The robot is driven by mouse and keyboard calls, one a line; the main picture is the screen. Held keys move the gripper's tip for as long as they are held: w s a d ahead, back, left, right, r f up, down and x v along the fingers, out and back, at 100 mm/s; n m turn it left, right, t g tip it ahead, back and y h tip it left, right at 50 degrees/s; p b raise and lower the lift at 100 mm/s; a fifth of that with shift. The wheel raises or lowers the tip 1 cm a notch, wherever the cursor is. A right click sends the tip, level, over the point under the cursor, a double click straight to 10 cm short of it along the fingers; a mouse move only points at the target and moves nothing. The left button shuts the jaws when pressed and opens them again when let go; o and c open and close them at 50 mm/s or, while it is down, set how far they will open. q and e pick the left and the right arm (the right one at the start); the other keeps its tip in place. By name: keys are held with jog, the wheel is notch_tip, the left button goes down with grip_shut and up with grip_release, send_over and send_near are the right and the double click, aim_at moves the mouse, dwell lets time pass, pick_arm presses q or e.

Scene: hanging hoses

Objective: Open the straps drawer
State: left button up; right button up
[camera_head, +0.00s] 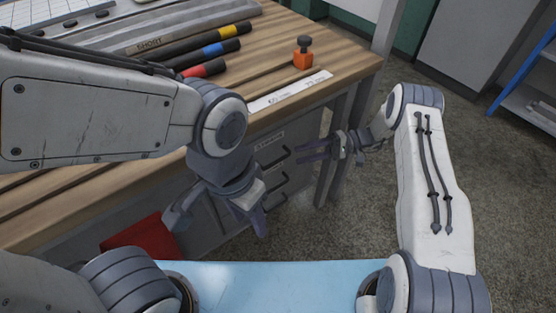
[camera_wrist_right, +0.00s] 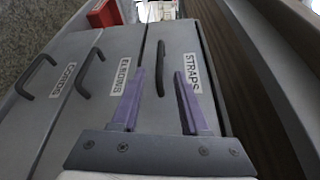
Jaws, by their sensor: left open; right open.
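The straps drawer is the top grey drawer (camera_wrist_right: 160,40) under the bench, with a white "STRAPS" label (camera_wrist_right: 192,72) and a dark bar handle (camera_wrist_right: 160,66). It looks shut. My right gripper (camera_head: 301,154) is open and faces the drawer fronts. In the right wrist view, its two purple fingers (camera_wrist_right: 159,76) appear on either side of the straps handle; I cannot tell how far they are from it. My left gripper (camera_head: 250,215) points down in front of the bench, open and apart from the drawers.
Below are an "ELBOWS" drawer (camera_wrist_right: 105,65) and another drawer (camera_wrist_right: 55,70), both with handles. A red box (camera_head: 145,238) is at lower left.

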aim_at(278, 161)
jog(key=x, duration=0.8)
jog(key=shift+a, duration=0.15)
grip_shut()
dwell(1.1)
